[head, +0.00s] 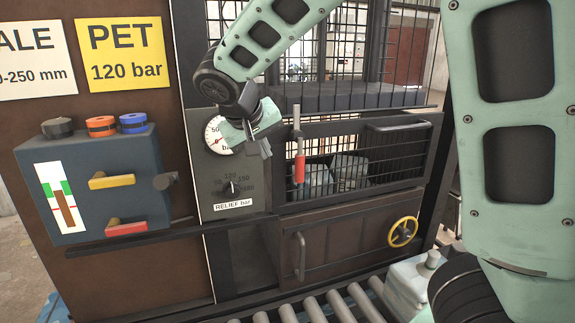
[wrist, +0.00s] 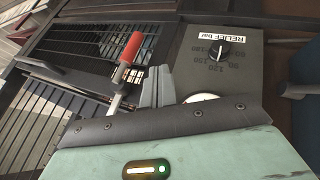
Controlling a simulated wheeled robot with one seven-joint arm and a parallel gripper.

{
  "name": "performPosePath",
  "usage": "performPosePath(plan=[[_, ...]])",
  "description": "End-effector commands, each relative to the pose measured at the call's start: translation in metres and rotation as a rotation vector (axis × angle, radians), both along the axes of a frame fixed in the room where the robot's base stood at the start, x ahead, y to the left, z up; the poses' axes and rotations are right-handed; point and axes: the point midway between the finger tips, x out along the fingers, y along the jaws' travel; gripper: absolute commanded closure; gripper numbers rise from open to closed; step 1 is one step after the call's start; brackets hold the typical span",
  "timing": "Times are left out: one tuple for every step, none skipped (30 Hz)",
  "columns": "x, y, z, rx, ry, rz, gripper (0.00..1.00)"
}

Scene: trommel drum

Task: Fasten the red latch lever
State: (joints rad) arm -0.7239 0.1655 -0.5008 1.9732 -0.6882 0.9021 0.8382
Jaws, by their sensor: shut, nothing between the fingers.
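The red latch lever (head: 299,168) hangs down at the left edge of the mesh gate (head: 385,160). Its grey rod rises above the red grip. In the wrist view the red grip (wrist: 130,47) lies just left of my fingers, with its rod running toward the lower left. My gripper (head: 265,150) is shut and empty, in front of the gauge panel and left of the lever, apart from it in the head view. Its grey fingers show in the wrist view (wrist: 158,82). Whether the lever's catch is engaged cannot be told.
The relief panel (head: 205,185) with its black knob (head: 231,188) and a partly hidden gauge (head: 213,135) stands behind my gripper. A blue control box (head: 100,190) is at the left. Below the gate are a brown door (head: 350,245), a yellow handwheel (head: 403,232) and rollers (head: 338,303).

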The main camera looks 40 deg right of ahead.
Motion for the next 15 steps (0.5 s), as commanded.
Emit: performPosePath(plan=[[0.002, -0.004, -0.004, -0.003, 0.004, -0.003, 1.0], [0.003, -0.007, -0.007, -0.003, 0.004, -0.003, 1.0], [0.005, -0.011, -0.013, -0.003, 0.005, -0.003, 1.0], [0.007, -0.013, -0.017, -0.004, 0.006, -0.004, 1.0], [0.009, -0.016, -0.022, -0.004, 0.006, -0.004, 1.0], [0.012, -0.021, -0.029, -0.003, 0.006, -0.004, 1.0], [0.014, -0.024, -0.034, -0.003, 0.006, -0.004, 1.0], [0.016, -0.027, -0.039, -0.004, 0.007, -0.005, 1.0], [0.019, -0.032, -0.046, -0.004, 0.007, -0.004, 1.0], [0.021, -0.035, -0.051, -0.004, 0.008, -0.005, 1.0], [0.023, -0.038, -0.055, -0.003, 0.007, -0.004, 1.0], [0.026, -0.041, -0.061, -0.003, 0.005, -0.003, 1.0], [0.028, -0.044, -0.066, -0.003, 0.005, -0.003, 1.0], [0.029, -0.047, -0.07, -0.004, 0.007, -0.003, 1.0], [0.029, -0.053, -0.069, -0.001, 0.003, -0.004, 1.0]])
